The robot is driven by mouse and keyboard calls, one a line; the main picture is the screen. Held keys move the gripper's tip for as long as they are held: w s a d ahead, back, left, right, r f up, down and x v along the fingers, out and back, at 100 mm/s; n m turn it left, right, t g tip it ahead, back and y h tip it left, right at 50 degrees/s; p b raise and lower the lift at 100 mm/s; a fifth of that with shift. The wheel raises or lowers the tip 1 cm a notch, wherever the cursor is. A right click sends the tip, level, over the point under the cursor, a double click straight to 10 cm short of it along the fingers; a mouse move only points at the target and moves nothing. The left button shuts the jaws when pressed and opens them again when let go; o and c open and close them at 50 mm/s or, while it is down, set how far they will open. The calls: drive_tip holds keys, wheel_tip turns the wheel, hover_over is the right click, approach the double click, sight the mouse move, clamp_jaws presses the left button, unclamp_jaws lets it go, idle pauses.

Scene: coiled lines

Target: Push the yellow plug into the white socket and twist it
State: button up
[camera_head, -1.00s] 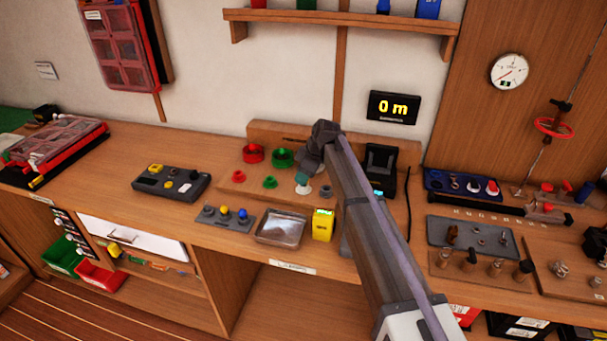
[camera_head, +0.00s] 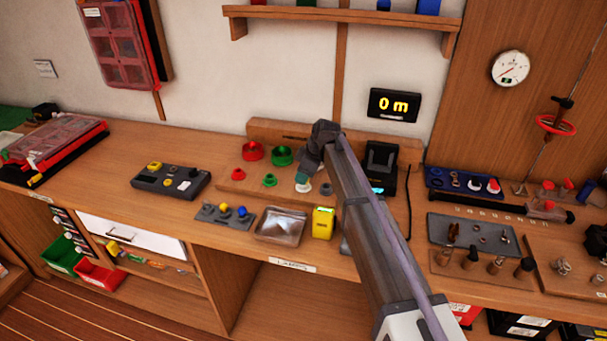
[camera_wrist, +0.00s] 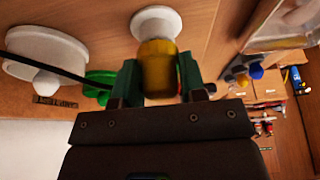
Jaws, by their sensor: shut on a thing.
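The yellow plug (camera_wrist: 158,68) is between the green fingers of my gripper (camera_wrist: 157,82) in the wrist view, and the gripper is shut on it. The plug's far end meets the middle of the round white socket (camera_wrist: 150,16). How deep it sits in the socket cannot be seen. In the head view my gripper (camera_head: 303,176) is over the socket (camera_head: 301,188), whose pale rim shows just below the fingers. The plug is hidden there by the fingers.
A larger white round fitting (camera_wrist: 30,45) with a dark cord lies left in the wrist view. Red (camera_head: 253,152) and green (camera_head: 281,157) rings stand left of my gripper. A metal tray (camera_head: 281,226) and yellow box (camera_head: 323,223) are in front. A black device (camera_head: 380,160) stands right.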

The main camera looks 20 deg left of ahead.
drive_tip(key=shift+f, duration=0.25)
drive_tip(key=m+t, duration=0.1)
drive_tip(key=m, duration=0.1)
drive_tip(key=shift+s+m, duration=0.1)
drive_tip(key=shift+m, duration=0.6)
drive_tip(key=m+t, duration=0.1)
drive_tip(key=m, duration=0.2)
drive_tip(key=shift+t+h, duration=0.3)
drive_tip(key=shift+h, duration=0.1)
drive_tip(key=o, duration=1)
drive_tip(key=shift+r, duration=0.15)
